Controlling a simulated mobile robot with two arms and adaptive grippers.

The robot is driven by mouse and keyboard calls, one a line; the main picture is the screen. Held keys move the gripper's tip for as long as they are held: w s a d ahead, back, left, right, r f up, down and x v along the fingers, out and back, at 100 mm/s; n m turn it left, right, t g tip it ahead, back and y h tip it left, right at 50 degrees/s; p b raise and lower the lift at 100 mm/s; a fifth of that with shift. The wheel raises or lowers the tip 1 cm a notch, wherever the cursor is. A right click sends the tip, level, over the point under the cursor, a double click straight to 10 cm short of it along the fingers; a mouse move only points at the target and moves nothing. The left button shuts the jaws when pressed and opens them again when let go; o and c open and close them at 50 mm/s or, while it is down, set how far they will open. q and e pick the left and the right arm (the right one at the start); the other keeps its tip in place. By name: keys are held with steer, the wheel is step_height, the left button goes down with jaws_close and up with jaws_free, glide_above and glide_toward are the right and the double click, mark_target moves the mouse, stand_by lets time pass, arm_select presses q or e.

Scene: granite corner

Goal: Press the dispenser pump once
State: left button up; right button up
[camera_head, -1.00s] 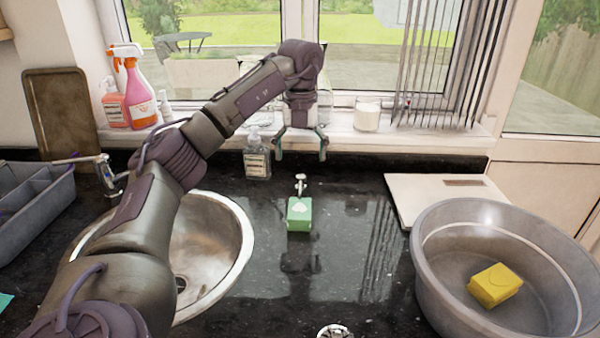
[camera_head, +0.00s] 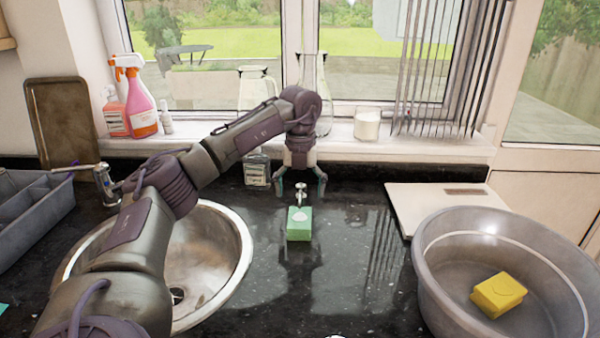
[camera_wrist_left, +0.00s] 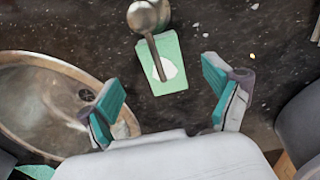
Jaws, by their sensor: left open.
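The dispenser is a small green box-shaped bottle (camera_head: 299,224) with a white mark, standing upright on the dark counter. Its metal pump head (camera_head: 301,188) sticks up from the top. In the left wrist view the green body (camera_wrist_left: 165,72) and the round pump head (camera_wrist_left: 145,17) lie ahead of the fingers. My left gripper (camera_head: 300,190) points down, open and empty, with its fingers on either side of the pump head in the head view. I cannot tell whether it touches the pump. My right gripper is not in view.
A round metal sink (camera_head: 232,210) lies left of the dispenser. A grey tub (camera_head: 440,240) with a yellow sponge (camera_head: 497,295) stands at right, near a white board (camera_head: 420,200). A clear bottle (camera_head: 257,170) stands behind the gripper. The counter in front is clear.

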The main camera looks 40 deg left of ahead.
mark_target(300, 212)
arm_select(q)
step_height(300, 212, down, 7)
steer(key=shift+f, duration=0.1)
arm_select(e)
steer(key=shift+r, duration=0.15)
arm_select(q)
steer(key=c, duration=1.2)
steer(key=shift+s, duration=0.1)
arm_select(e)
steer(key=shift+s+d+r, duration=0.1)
